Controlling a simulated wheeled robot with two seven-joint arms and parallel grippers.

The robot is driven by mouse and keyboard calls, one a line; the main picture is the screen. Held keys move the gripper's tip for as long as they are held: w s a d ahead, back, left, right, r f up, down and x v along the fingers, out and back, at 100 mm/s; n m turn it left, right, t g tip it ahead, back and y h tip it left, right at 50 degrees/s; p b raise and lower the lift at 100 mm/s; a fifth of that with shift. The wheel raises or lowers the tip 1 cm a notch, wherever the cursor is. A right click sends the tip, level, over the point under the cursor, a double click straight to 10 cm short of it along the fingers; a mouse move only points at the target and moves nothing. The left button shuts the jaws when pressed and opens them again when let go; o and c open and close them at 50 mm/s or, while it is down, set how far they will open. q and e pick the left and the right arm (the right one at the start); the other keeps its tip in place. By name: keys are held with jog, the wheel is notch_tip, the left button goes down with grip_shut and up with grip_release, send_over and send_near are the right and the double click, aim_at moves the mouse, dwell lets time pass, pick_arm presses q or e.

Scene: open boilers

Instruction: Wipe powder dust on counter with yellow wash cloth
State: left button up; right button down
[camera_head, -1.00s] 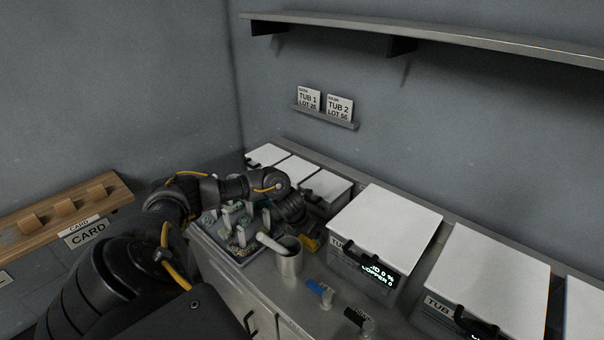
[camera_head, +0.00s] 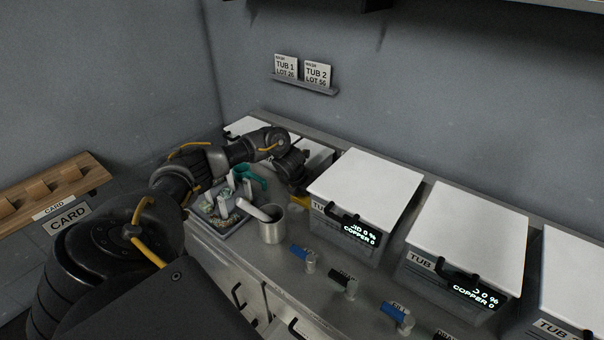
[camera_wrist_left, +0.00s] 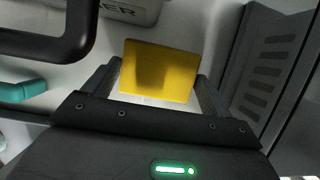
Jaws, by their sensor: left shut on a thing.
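The yellow wash cloth (camera_wrist_left: 158,72) is a flat yellow block between the fingers of my left gripper (camera_wrist_left: 157,80) in the left wrist view. The gripper is shut on it. In the head view, my left gripper (camera_head: 297,184) is low over the counter (camera_head: 290,275), behind the metal cup and beside the first large tub. Only a small yellow patch (camera_head: 301,197) shows under it there. I cannot make out the powder dust; the gripper and tubs hide part of the counter. I cannot tell whether the cloth touches the counter. My right gripper is not in view.
A metal cup (camera_head: 272,228) with a pale handle stands in front of the gripper. A tray (camera_head: 222,229) of small items is to its left. White-lidded tubs (camera_head: 365,186) line the back. Several small taps or knobs (camera_head: 308,260) sit along the front. A teal handle (camera_wrist_left: 22,92) is near the gripper.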

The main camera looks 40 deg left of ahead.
pick_arm(q)
jog(key=shift+s+a, duration=0.1)
jog(key=shift+s, duration=0.05)
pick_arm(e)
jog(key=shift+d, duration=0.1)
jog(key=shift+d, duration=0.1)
pick_arm(q)
jog(key=shift+r, duration=0.15)
jog(key=shift+r+p, duration=0.25)
jog(key=shift+p, duration=0.05)
notch_tip(320, 180, up, 5)
jog(key=p, duration=0.4)
jog(key=shift+r, duration=0.2)
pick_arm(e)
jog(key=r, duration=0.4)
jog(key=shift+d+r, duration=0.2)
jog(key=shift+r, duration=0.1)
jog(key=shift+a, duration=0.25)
